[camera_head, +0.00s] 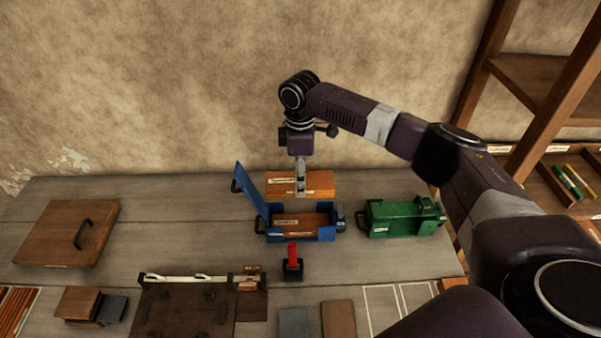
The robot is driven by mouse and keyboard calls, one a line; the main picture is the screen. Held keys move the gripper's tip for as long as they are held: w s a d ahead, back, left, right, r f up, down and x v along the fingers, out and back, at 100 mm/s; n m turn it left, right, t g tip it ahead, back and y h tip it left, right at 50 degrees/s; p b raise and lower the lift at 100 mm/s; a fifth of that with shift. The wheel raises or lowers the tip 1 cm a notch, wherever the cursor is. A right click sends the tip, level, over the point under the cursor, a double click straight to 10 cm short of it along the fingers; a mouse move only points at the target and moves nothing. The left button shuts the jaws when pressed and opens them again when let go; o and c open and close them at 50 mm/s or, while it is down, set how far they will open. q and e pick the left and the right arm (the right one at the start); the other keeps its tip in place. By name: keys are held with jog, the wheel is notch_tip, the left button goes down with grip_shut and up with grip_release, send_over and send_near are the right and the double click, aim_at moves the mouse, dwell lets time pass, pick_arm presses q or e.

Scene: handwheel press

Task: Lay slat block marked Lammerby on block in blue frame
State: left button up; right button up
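The blue frame (327,236) stands on the bench with its lid swung up on the left. A brown wooden block (311,220) with a pale label lies inside it. A second orange-brown slat block (321,182) with a pale label shows just above and behind the frame; the label's lettering is too small to read. My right gripper (300,186) points down with its fingers at the middle of this slat block and appears shut on it, holding it level and apart from the block below. My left gripper is out of view.
A green frame (400,219) stands right of the blue one. A red-handled tool (292,257) stands in front. A wooden board with a handle (60,235) lies at left. Dark panel (185,310) and small blocks line the front edge. Shelving (535,80) stands at right.

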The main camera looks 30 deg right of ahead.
notch_tip(320, 180, down, 12)
jog(key=b, duration=0.6)
jog(key=shift+r, duration=0.15)
jog(key=shift+s+f, duration=0.1)
jog(key=shift+f, duration=1)
jog(key=shift+r+p, duration=0.1)
jog(key=shift+p, duration=0.2)
jog(key=shift+f, duration=0.75)
dwell(0.6)
jog(key=shift+p, duration=0.35)
dwell(0.5)
